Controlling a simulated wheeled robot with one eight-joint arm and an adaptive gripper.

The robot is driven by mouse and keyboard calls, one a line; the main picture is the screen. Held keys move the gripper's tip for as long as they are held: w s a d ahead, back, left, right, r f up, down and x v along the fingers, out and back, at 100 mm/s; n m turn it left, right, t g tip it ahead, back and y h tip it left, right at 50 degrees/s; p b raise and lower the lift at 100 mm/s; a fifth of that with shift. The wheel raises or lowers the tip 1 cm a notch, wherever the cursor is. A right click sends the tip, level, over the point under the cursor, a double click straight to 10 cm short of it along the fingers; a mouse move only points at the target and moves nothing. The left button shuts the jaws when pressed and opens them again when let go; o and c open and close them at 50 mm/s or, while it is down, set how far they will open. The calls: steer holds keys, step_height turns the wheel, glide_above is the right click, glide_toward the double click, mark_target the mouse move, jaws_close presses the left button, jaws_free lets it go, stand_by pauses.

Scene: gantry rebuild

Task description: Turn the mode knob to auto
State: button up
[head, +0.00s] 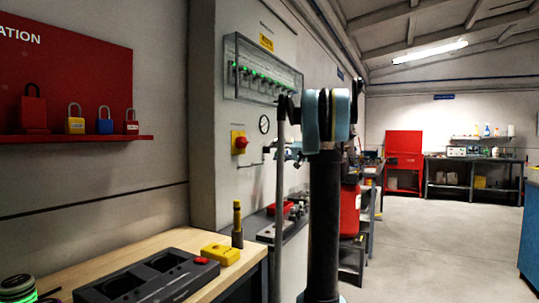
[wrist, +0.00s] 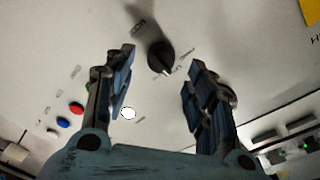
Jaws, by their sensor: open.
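A black mode knob (wrist: 160,56) sits on a pale panel (wrist: 235,40) in the wrist view. My gripper (wrist: 158,72) is open, with one finger to the left of the knob and one to the right. Clear panel shows between the knob and each finger; I cannot tell the remaining depth. In the head view my arm rises in the middle, and I cannot make out the knob or the fingertips.
Red (wrist: 77,108), blue (wrist: 63,122) and white (wrist: 128,113) buttons lie near the left finger. A dark round part is half hidden behind the right finger.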

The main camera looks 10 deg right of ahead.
mark_target(267, 150)
steer(key=x, duration=0.4)
steer(key=shift+w+a, duration=0.1)
steer(key=shift+a, duration=0.05)
steer(key=c, duration=1.1)
